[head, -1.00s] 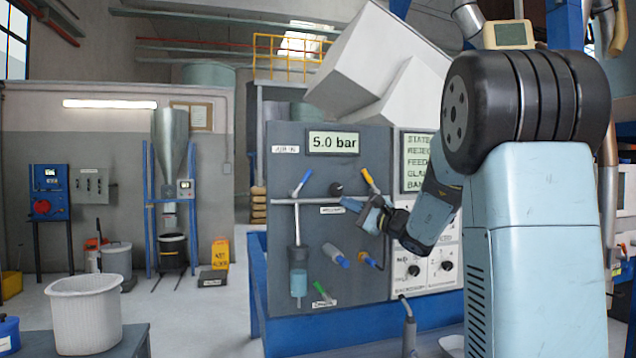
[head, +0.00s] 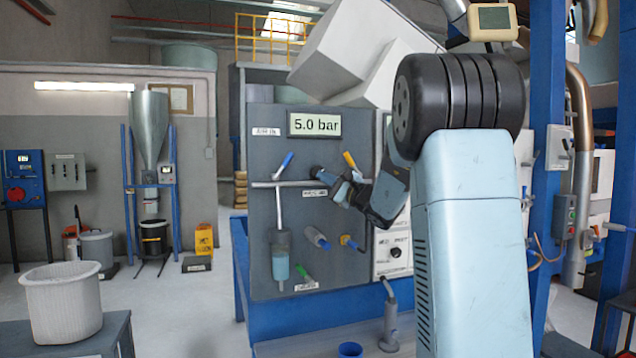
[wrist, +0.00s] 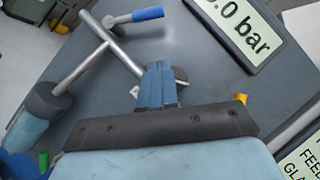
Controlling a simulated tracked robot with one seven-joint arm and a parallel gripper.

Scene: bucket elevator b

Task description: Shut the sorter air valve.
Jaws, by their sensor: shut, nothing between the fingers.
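The grey valve panel (head: 345,270) carries several levers and a display (head: 314,124) reading 5.0 bar. A blue-handled lever (head: 284,164) tilts up at the upper left, by the pipe; it also shows in the wrist view (wrist: 147,13). A yellow-handled lever (head: 349,160) is above my gripper, its tip just showing in the wrist view (wrist: 241,98). Lower are a grey lever with a blue tip (head: 318,238), a yellow-and-blue one (head: 352,243) and a green one (head: 304,273). The small labels are unreadable, so I cannot tell which is the sorter's. My gripper (head: 336,189) is shut and empty, close to the panel.
A dark round knob (head: 317,171) sits beside my fingertips. A metal pipe (head: 279,205) runs down to a blue-filled cylinder (head: 280,262). Below the panel, a grey post (head: 390,325) and a blue cup (head: 350,349) stand at the front. Open floor lies left of the panel.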

